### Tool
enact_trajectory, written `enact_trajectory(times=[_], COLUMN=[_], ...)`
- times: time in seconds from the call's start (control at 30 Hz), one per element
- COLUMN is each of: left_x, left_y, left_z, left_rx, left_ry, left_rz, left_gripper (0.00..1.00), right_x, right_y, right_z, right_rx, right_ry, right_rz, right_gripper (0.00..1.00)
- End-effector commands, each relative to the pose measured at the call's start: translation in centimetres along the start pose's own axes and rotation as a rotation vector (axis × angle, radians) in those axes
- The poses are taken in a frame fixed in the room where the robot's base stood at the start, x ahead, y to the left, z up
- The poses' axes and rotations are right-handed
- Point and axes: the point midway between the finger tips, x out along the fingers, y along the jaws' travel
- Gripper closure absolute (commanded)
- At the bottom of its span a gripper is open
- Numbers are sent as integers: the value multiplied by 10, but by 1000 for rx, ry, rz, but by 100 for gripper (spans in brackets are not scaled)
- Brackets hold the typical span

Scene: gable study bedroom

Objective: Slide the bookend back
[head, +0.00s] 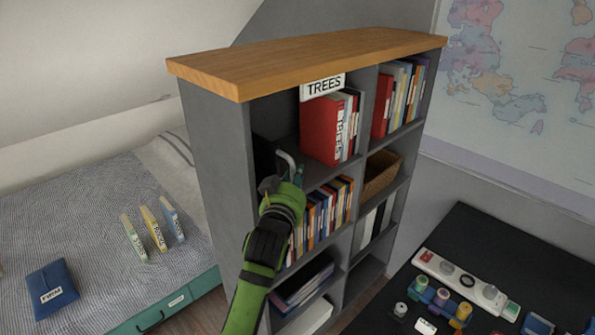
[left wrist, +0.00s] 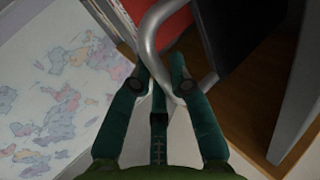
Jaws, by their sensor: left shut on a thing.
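The bookend (head: 288,160) shows as a bent grey metal tube in the upper left compartment of the bookcase (head: 216,150), left of a red binder (head: 320,132). In the left wrist view its curved tube (left wrist: 150,28) runs down between my fingers. My left gripper (head: 296,176) reaches the front of that compartment; its teal fingers (left wrist: 163,85) are shut on the tube. A gap separates the tube from the red binder in the head view. The bookend's lower part is hidden by my gripper and the dark shadow. My right gripper is not in view.
A row of books (head: 325,208) stands on the shelf below my gripper. A wicker basket (head: 380,175) fills a right compartment. A TREES sign (head: 322,86) hangs at the top edge. The bed (head: 85,215) is at left, a black desk (head: 490,240) at right.

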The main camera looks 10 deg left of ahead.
Motion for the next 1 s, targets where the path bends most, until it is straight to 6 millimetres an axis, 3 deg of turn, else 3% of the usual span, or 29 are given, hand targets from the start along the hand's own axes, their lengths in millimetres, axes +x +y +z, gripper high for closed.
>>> enact_trajectory(times=[0.17, 0.47, 0.5, 0.57, 1.0], left_x=[-4, -4, -4, -4, -10], left_y=[-3, -3, -3, -3, -2], left_z=[-1, 0, 0, 0, 0], left_rx=[1, 1, 1, 1, 0], left_ry=[1, 2, 2, 2, 3], left_rz=[-1, -1, -1, -1, 0], left_gripper=[100, 100, 77, 56, 56], right_x=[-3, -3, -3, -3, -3], right_y=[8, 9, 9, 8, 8], right_z=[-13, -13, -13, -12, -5], right_rx=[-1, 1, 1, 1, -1], right_ry=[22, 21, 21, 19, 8], right_rz=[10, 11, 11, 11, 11], right_gripper=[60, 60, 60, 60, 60])
